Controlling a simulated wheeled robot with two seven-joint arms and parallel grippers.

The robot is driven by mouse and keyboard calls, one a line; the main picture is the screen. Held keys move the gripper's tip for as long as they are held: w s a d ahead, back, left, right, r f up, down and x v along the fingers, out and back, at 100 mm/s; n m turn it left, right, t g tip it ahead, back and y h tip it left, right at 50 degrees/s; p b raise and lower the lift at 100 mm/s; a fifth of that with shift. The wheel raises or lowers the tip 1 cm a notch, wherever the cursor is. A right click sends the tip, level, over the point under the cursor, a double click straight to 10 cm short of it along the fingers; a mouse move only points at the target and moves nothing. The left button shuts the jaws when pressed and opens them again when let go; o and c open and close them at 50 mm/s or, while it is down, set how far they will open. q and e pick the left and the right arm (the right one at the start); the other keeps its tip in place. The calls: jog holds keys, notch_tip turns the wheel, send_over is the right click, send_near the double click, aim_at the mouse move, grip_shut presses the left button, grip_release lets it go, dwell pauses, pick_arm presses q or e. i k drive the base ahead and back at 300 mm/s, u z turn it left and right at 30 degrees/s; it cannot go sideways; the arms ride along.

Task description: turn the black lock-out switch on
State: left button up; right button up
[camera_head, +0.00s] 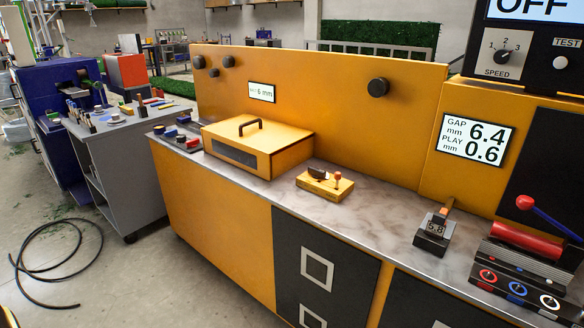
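No part in view is labelled as a lock-out switch, so I cannot tell for certain which black part it is. A round black knob (377,87) sits on the yellow upright panel. A small yellow block (325,189) on the counter carries a black piece (318,173) and a red-orange knob. A black speed dial (501,57) marked 1, 2, 3 is on the dark unit at the top right, under a display (530,8) reading OFF. Neither of my grippers is in view.
A red-handled lever device (525,242) is at the right. A black cable coil (55,262) lies on the floor. Counter between block and gauge is clear.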

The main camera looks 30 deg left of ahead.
aim_at(316, 173)
jog(key=u, duration=2.3)
jog(key=i, duration=2.45)
jog(key=z, duration=1.65)
